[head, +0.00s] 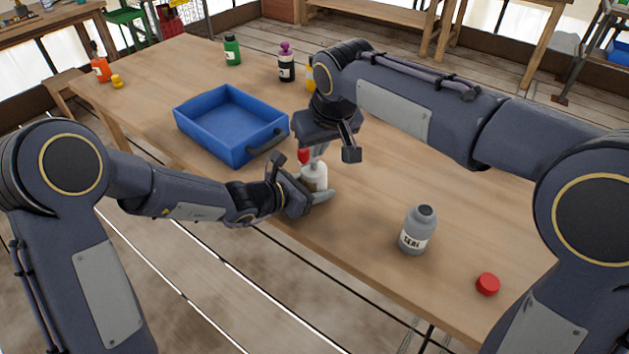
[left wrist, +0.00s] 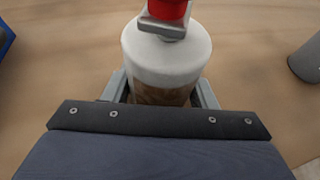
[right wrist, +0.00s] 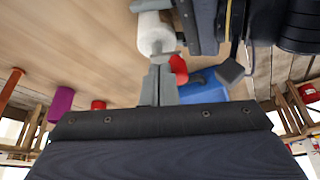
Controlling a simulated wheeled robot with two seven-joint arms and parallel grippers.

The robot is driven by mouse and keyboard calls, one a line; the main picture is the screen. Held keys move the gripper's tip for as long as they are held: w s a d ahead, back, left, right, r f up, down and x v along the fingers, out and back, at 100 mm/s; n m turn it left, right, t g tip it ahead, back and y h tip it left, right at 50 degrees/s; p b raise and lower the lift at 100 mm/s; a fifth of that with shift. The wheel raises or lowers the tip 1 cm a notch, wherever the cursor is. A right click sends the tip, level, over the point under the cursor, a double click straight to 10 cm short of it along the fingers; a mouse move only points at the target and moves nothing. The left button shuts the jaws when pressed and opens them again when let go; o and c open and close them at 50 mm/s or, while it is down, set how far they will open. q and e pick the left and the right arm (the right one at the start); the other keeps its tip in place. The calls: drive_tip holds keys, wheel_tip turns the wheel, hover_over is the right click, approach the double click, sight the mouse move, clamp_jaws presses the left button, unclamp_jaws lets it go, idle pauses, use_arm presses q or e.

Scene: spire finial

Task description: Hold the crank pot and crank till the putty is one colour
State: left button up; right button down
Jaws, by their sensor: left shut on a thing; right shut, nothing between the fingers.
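The crank pot (head: 315,174) is a small white pot near the table's front edge. In the left wrist view, the crank pot (left wrist: 166,58) has a brownish lower part, a grey crank arm (left wrist: 163,27) on top and a red knob (left wrist: 165,8). My left gripper (left wrist: 162,92) is shut around the pot's lower body. My right gripper (right wrist: 158,88) is shut and empty, its fingers just above the pot and beside the red knob (right wrist: 178,68). Whether they touch the knob is unclear. The putty cannot be made out clearly inside the pot.
A blue tray (head: 183,122) stands left of the pot. A grey labelled bottle (head: 416,232) and a red cap (head: 488,284) are to the right. Green (head: 233,50), purple-capped (head: 286,64) and orange (head: 100,68) bottles stand farther back. The table between pot and grey bottle is clear.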

wheel_tip(320, 180, up, 4)
hover_over(314, 182)
drive_tip(key=shift+d+r, duration=0.25)
drive_tip(key=shift+d, duration=0.25)
drive_tip(key=shift+s+d+f, duration=0.1)
drive_tip(key=shift+s+f, duration=0.15)
drive_tip(key=shift+f, duration=0.75)
drive_tip(key=shift+s+d+f, duration=0.1)
drive_tip(key=shift+s+f, duration=0.1)
drive_tip(key=shift+f, duration=0.8)
idle(1.4)
drive_tip(key=shift+f, duration=1.5)
drive_tip(key=shift+w+a, duration=0.1)
drive_tip(key=shift+w, duration=0.05)
